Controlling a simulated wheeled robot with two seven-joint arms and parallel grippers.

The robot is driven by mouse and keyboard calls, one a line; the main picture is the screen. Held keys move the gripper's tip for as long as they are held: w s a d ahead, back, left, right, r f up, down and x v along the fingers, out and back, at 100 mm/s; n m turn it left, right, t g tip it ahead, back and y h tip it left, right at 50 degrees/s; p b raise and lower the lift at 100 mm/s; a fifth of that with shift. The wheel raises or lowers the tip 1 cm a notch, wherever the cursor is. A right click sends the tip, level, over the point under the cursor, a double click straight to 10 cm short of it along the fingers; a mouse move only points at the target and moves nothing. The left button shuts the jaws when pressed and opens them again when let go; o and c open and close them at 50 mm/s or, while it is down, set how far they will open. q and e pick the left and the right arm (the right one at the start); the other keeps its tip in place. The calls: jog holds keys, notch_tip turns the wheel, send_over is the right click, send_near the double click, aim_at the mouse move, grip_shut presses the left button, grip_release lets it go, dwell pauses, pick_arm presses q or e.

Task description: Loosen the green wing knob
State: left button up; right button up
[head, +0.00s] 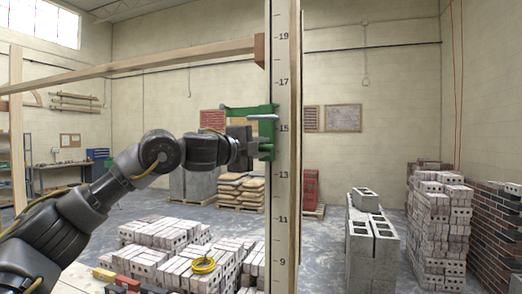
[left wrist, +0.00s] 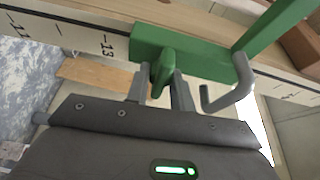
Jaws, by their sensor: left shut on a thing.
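The green wing knob (left wrist: 163,74) shows in the left wrist view on the face of a green bracket (left wrist: 205,60). The bracket (head: 268,110) sits on a tall numbered wooden pole (head: 283,205), near the 15 mark in the head view. My left gripper (left wrist: 160,88) is shut on the wing knob, with one finger on each side of it. In the head view my left gripper (head: 250,150) reaches the bracket from the left, and the knob is hidden there. A grey bent handle (left wrist: 232,92) sticks out of the bracket beside the knob. My right gripper is not in view.
A wooden beam (head: 130,65) meets the pole above the bracket. Stacked pale bricks (head: 165,235) with a yellow coil (head: 203,265) lie below my arm. Grey blocks (head: 372,245) and a brick stack (head: 440,220) stand at right. The floor right of the pole is partly clear.

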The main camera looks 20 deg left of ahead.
pick_arm(q)
jog(key=n+b, duration=0.2)
jog(key=n+t+b, duration=0.1)
jog(key=b, duration=0.1)
jog(key=n+t+b, duration=0.1)
jog(key=n+b, duration=0.1)
jog(key=shift+f+n, duration=0.3)
jog(key=shift+f, duration=0.05)
jog(key=n+b, duration=0.1)
jog(key=n, duration=0.1)
jog(key=n+t+y+b, duration=0.1)
jog(key=n+b, duration=0.1)
jog(key=shift+t, duration=0.3)
jog(key=n+t+y+b, duration=0.1)
jog(key=n, duration=0.2)
jog(key=n+y+b, duration=0.1)
jog(key=n+b, duration=0.1)
jog(key=n, duration=0.2)
jog(key=shift+r+n+t+y+b, duration=0.2)
jog(key=shift+n+t+y+b, duration=0.1)
jog(key=shift+t+y, duration=0.1)
jog(key=shift+r+n+t+y+b, duration=0.15)
jog(key=shift+n+y+b, duration=0.15)
jog(key=shift+n+y, duration=0.6)
jog(key=shift+n+t+y+b, duration=0.15)
jog(key=shift+n+y+b, duration=0.2)
jog(key=shift+n, duration=1.05)
jog(key=shift+r+n+y, duration=0.1)
jog(key=shift+n+y, duration=0.15)
jog(key=shift+n, duration=0.05)
